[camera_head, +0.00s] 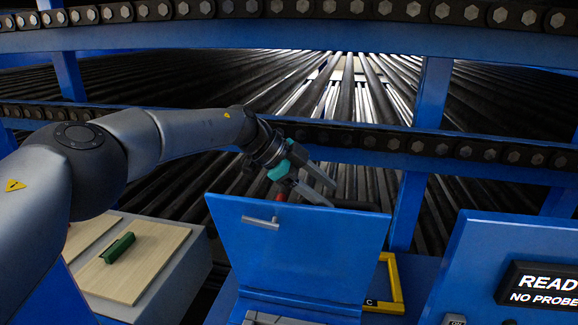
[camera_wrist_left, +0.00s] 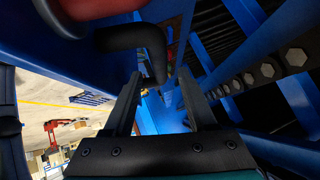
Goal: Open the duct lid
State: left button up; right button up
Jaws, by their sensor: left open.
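The blue duct lid (camera_head: 300,240) stands raised, tilted back, with a silver bar handle (camera_head: 262,222) on its upper left face. Below its lower edge, part of a grey surface (camera_head: 275,319) shows at the bottom of the head view. My left gripper (camera_head: 326,188) is at the lid's top edge, fingers apart, with nothing seen between them. I cannot tell whether it touches the lid. In the left wrist view the two fingers (camera_wrist_left: 162,88) are spread, below a black bent bar (camera_wrist_left: 140,38). My right gripper is not in view.
A pale wooden board (camera_head: 150,272) with a green handle (camera_head: 118,248) lies on a grey stand at left. A yellow frame (camera_head: 397,290) is right of the lid. A blue console with a display (camera_head: 545,285) stands further right. Rollers and chain rails (camera_head: 400,140) lie behind.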

pick_arm(q)
jog(key=b+v, duration=0.2)
jog(key=v, duration=0.8)
jog(key=shift+s+a, duration=0.1)
jog(key=shift+a, duration=0.05)
